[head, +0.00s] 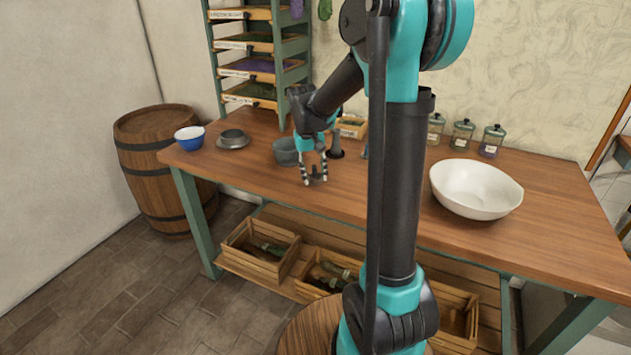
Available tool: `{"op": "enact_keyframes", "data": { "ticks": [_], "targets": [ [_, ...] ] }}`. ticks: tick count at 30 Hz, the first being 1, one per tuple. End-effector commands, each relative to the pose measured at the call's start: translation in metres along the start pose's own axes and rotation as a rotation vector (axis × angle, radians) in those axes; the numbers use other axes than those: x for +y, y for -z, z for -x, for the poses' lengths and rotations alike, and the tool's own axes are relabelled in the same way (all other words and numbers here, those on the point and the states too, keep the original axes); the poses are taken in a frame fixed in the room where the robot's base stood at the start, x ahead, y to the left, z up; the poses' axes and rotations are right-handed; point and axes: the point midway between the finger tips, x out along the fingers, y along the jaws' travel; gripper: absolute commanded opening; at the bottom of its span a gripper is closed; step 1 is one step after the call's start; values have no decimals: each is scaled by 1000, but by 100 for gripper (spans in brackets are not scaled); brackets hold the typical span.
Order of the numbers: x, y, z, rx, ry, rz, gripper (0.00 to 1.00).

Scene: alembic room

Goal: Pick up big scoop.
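My gripper (314,181) hangs low over the front part of the wooden table (390,190), fingers pointing down. Its two fingers stand apart. A small dark grey object (316,173) shows between and just behind the fingertips. It may be the big scoop, but it is too small to tell, and I cannot see whether the fingers touch it. No other thing is clearly a scoop. My own arm hides part of the table's middle.
A grey pot (286,151) stands close left of my gripper, and a dark stand (336,150) behind it. A blue bowl (189,138) and a grey dish (232,140) are left. A white bowl (475,189) and jars (462,135) are right. A tray rack (260,60) stands behind.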

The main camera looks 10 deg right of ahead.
Motion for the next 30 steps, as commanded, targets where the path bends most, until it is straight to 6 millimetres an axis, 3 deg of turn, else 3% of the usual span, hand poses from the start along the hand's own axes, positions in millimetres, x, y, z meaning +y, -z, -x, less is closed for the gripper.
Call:
{"op": "enact_keyframes", "data": {
  "ticks": [2,11,23,30],
  "targets": [
    [0,0,0,0,0,0,38],
    [0,0,0,0,0,0,0],
    [0,0,2,0,0,0,0],
    [2,0,18,0,0,0,0]
  ]
}}
